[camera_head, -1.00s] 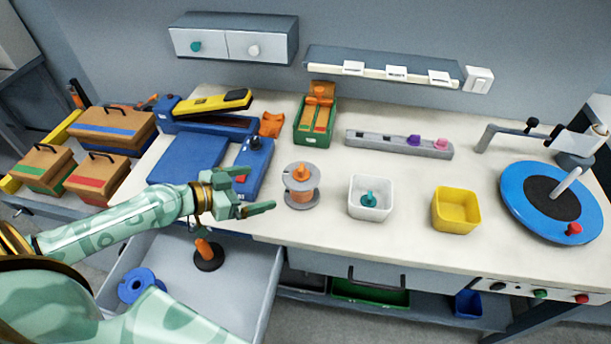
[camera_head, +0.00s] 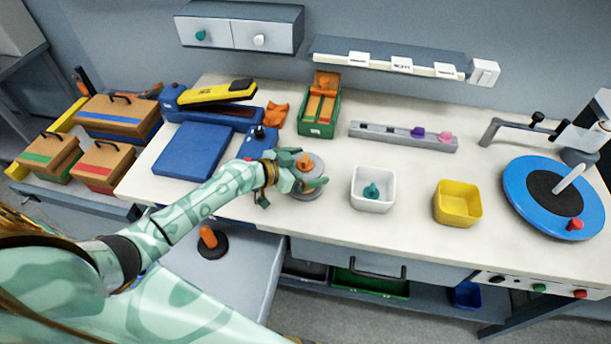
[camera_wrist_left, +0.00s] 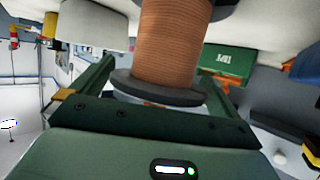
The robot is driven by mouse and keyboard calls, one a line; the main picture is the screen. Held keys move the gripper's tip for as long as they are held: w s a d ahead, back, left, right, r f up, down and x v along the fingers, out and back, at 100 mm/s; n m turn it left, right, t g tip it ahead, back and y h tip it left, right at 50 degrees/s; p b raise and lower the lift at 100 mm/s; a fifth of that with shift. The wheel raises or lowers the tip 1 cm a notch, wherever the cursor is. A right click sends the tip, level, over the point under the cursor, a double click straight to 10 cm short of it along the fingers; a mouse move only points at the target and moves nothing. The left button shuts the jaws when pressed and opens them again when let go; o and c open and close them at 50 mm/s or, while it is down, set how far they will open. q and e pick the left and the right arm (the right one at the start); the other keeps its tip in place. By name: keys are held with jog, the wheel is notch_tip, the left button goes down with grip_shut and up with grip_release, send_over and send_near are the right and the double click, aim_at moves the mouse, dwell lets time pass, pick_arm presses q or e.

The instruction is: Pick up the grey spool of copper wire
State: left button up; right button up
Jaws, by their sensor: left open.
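The grey spool of copper wire (camera_head: 311,178) stands on the worktop, partly hidden behind my left gripper in the head view. It has grey flanges and an orange knob on top. In the left wrist view its copper winding (camera_wrist_left: 172,45) and a dark flange (camera_wrist_left: 158,88) fill the middle. My left gripper (camera_head: 306,172) is open, with its fingers at the two sides of the spool. In the left wrist view the fingers (camera_wrist_left: 155,85) stand left and right of the flange; contact cannot be told. My right gripper is not in view.
A white bin (camera_head: 371,203) with a teal knob stands right of the spool, then a yellow bin (camera_head: 461,216). A green box (camera_head: 313,128) is behind.

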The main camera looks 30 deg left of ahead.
pick_arm(q)
jog(key=c, duration=1.3)
jog(key=shift+r, duration=0.1)
